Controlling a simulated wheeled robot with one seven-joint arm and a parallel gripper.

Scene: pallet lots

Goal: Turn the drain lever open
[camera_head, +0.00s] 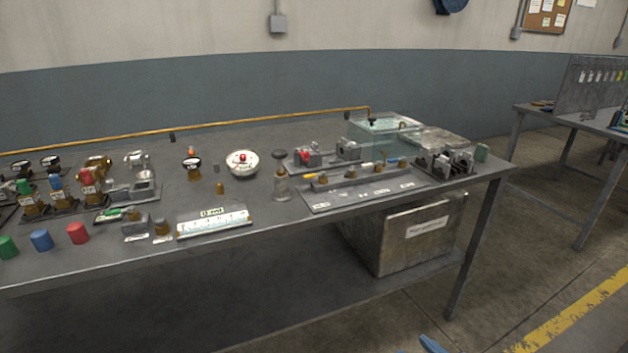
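Several small valves and levers stand on the long grey metal table (120,262); I cannot read which one is the drain lever. A green-handled lever (112,214) lies nearly flat at the left front. The labels are too small to read.
A clear tank (385,124) stands at the back right, fed by a copper pipe (250,120). A metal bin (400,245) sits below. Floor is clear at right front.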

